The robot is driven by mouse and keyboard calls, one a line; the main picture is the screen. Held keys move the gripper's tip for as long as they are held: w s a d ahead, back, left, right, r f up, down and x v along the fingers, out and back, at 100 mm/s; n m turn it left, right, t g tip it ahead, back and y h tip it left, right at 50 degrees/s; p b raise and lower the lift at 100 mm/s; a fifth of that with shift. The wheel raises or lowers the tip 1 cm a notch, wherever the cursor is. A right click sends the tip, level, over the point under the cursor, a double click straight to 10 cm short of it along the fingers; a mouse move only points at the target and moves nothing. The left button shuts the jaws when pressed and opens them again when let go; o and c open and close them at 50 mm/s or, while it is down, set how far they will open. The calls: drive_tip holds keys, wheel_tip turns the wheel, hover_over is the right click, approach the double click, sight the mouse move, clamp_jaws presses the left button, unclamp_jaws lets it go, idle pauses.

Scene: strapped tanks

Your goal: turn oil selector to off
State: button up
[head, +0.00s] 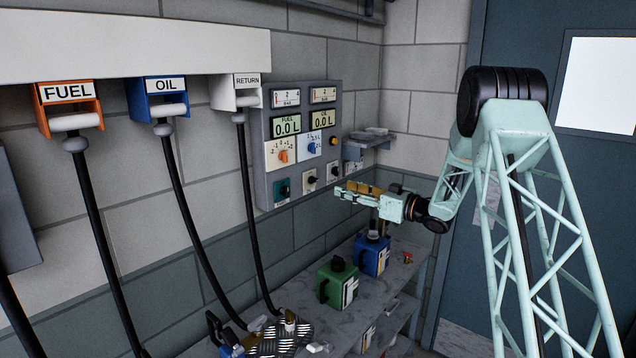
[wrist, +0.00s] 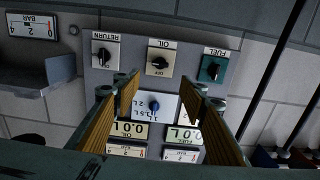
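The control panel (head: 263,150) is on the wall, and the wrist view shows it upside down. The oil switch, a black knob on a pale plate (head: 310,180), sits between the fuel and return switches; in the wrist view it is the middle knob (wrist: 159,62). A blue oil dial (head: 311,147) with litre markings sits under the oil readout; it also shows in the wrist view (wrist: 153,105). Knob positions are too small to read surely. My gripper (head: 343,193) is open and empty in front of the panel, fingers (wrist: 164,92) apart, apparently not touching either knob.
The teal fuel switch (wrist: 213,68) and the return switch (wrist: 105,54) flank the oil switch closely. A small wall shelf (head: 370,142) is right of the panel. Green (head: 338,285) and blue (head: 372,256) cans stand on the bench below. Hoses hang at left.

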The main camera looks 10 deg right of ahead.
sight(315, 180)
drive_tip(key=shift+x, duration=6.9)
drive_tip(key=c, duration=0.9)
